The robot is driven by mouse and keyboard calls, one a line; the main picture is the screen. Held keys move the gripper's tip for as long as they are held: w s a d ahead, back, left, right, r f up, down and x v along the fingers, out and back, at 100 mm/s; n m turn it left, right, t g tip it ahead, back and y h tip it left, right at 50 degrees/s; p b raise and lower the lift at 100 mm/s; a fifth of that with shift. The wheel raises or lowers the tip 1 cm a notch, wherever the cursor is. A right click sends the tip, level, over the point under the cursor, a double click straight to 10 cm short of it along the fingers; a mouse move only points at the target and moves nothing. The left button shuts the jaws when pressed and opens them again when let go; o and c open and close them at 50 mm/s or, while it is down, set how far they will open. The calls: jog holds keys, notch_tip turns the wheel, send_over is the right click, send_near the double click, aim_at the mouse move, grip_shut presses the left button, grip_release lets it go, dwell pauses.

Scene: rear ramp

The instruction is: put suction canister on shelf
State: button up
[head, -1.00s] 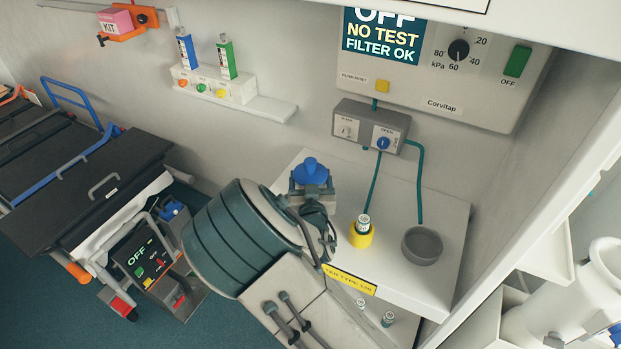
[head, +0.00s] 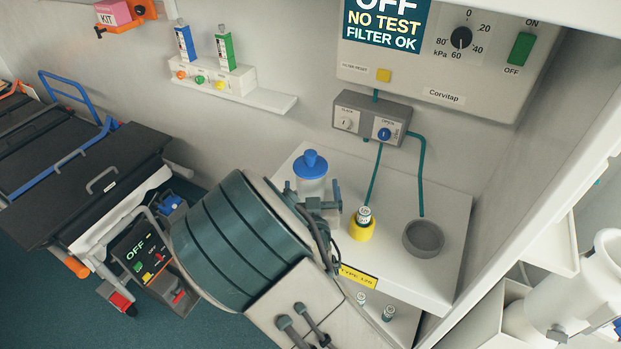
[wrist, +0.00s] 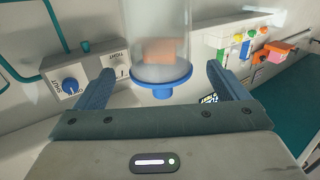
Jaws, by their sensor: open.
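The suction canister (head: 312,186), a clear cylinder with a blue cap, stands upright on the white shelf (head: 402,277) below the wall unit. My gripper (head: 327,196) is open on the near side of the canister and partly covers its lower part in the head view. In the wrist view, which looks upside down, the canister (wrist: 160,50) lies beyond and between the spread fingers of my gripper (wrist: 160,72). A gap shows on both sides, so the fingers do not grip it. Its base is hidden in both views.
A yellow cup (head: 361,229) holding a small vial and a grey bowl (head: 423,239) stand right of the canister. Teal hoses hang from the grey valve box (head: 370,118). A wall rack (head: 213,75) with bottles and a stretcher (head: 85,185) are at left.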

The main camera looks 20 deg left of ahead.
jog(key=b+v, duration=0.1)
jog(key=v, duration=0.4)
jog(key=shift+s+d, duration=0.1)
jog(key=shift+s, duration=0.1)
dwell(0.3)
